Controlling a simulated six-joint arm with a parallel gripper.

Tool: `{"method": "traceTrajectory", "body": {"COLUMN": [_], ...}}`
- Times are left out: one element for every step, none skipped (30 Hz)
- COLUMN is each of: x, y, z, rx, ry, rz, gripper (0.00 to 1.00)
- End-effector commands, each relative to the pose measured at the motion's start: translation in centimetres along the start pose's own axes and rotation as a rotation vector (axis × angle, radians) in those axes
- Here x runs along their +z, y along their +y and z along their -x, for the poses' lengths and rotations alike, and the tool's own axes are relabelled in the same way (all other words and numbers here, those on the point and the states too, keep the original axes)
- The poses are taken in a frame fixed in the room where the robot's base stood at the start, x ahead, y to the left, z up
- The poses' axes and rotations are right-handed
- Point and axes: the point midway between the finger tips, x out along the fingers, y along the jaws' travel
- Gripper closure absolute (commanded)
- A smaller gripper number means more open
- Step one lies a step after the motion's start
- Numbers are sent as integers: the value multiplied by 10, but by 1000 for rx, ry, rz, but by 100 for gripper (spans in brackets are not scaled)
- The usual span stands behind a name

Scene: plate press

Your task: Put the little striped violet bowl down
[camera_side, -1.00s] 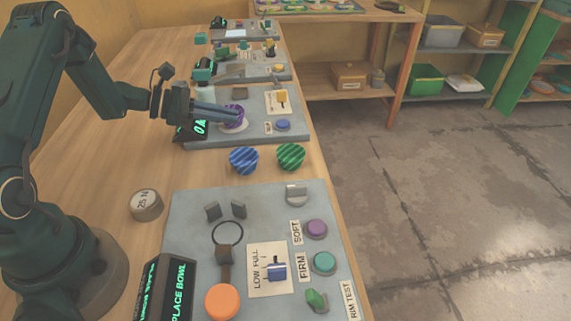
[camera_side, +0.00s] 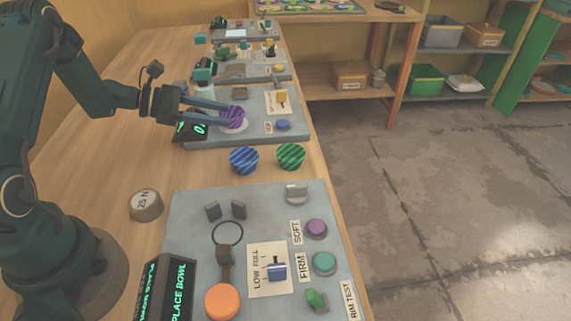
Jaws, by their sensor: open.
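The little striped violet bowl (camera_side: 234,117) sits on a pale round pad on the second grey panel (camera_side: 205,139), beyond the near panel. My gripper (camera_side: 229,114) is open, with its two fingers apart at the bowl's left side. The fingers partly hide the bowl, and I cannot tell whether they touch it.
A blue striped bowl (camera_side: 243,160) and a green striped bowl (camera_side: 290,156) stand between the panels. The near panel (camera_side: 190,240) has several buttons and a display (camera_side: 178,290) reading "PLACE BOWL". A 25 N weight (camera_side: 146,205) stands left.

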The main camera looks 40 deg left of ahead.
Motion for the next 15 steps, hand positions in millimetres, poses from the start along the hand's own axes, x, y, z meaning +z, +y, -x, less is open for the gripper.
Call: {"method": "traceTrajectory", "body": {"x": [0, 0, 0, 0, 0, 0, 0, 0, 0, 0, 0, 0, 0, 0, 0], "y": [1, 1, 2, 2, 2, 1, 2, 2, 2, 1, 1, 1, 1, 1, 0], "z": [11, 18, 26, 32, 39, 47, 53, 58, 65, 70, 75, 81, 84, 88, 91], "rx": [7, 8, 9, 9, 8, 8, 9, 9, 8, 7, 6, 7, 5, 5, 4], "ry": [1, 2, 2, 2, 2, 2, 2, 2, 1, 2, 3, 2, 1, 0, 1], "rz": [1, 2, 1, 1, 0, 0, 0, 0, 0, -1, 0, 0, 0, 0, -1], "gripper": [59, 59, 59, 59, 59, 59, 59, 59, 59, 59, 59, 59, 59, 59, 59]}}
